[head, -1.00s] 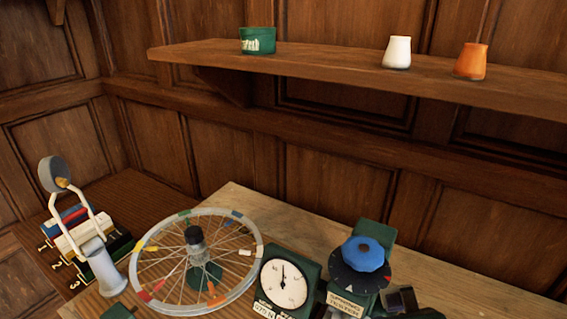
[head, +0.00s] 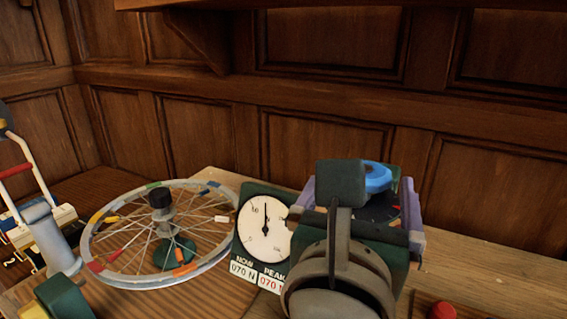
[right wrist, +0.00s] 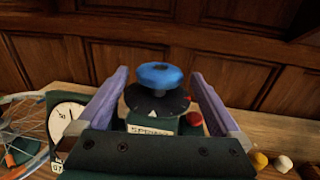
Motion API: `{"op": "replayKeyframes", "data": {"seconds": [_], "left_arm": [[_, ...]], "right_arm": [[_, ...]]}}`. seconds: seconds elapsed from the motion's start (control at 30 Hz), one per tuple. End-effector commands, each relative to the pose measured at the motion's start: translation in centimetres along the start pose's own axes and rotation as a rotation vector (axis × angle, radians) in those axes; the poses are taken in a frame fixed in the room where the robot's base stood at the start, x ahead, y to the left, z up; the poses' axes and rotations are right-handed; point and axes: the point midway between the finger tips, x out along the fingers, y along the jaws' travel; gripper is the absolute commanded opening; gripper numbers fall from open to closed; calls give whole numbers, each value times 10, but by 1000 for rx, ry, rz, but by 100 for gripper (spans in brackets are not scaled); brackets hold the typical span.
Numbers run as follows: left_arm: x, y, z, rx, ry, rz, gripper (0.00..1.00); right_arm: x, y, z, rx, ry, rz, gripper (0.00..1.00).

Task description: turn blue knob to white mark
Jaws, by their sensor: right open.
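The blue knob (head: 378,177) sits on a dark round dial in the head view, partly hidden behind my right gripper (head: 358,190). In the right wrist view the knob (right wrist: 160,74) stands between the open purple fingers of my right gripper (right wrist: 160,76), with a gap on each side. A white triangular mark (right wrist: 153,114) shows on the near side of the dial (right wrist: 136,98). A red mark (right wrist: 189,98) shows at its right. A dark green part, apparently of my left gripper (head: 66,298), shows at the bottom left; its fingers cannot be made out.
A round white gauge (head: 264,228) stands left of the knob, reading near the top. A spoked wheel (head: 160,240) stands further left. A red ball-like knob (head: 443,310) is at lower right.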

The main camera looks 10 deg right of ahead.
Motion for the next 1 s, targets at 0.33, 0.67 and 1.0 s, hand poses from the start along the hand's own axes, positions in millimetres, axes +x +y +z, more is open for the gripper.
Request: {"op": "replayKeyframes", "data": {"seconds": [0.33, 0.67, 1.0], "left_arm": [[-1, 0, 0, 0, 1, 0, 100], [-1, 0, 0, 0, 1, 0, 100], [-1, 0, 0, 0, 0, 0, 100]], "right_arm": [[32, 0, 0, 3, 2, -1, 100], [32, 0, -1, 3, 3, -1, 86], [32, 0, -1, 3, 3, -1, 48]]}}
